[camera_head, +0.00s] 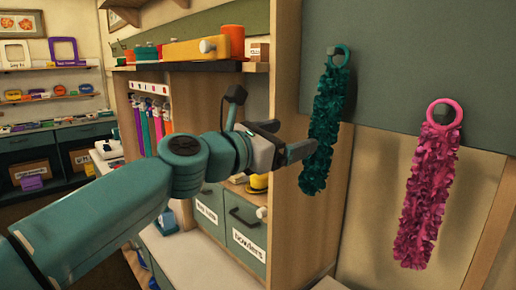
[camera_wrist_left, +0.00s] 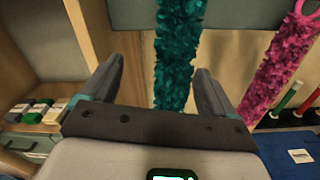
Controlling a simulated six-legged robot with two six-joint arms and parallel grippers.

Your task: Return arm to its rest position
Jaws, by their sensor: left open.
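My left arm comes in from the left in the head view, and its gripper (camera_head: 290,139) is open beside the teal feather boa (camera_head: 324,120). The boa hangs by its teal ring from a hook on the grey-green board. In the left wrist view the teal boa (camera_wrist_left: 175,50) shows between the two spread fingers of the gripper (camera_wrist_left: 160,75), which hold nothing. I cannot tell whether a finger touches it. A pink boa (camera_head: 428,190) hangs by a pink ring farther right; it also shows in the left wrist view (camera_wrist_left: 280,65). My right gripper is not in view.
A wooden shelf unit (camera_head: 285,215) with labelled drawers (camera_head: 245,232) stands behind my left forearm. Its upper shelf (camera_head: 190,66) holds a yellow box. Bottom right in the left wrist view is a blue surface (camera_wrist_left: 290,148) beside coloured sticks.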

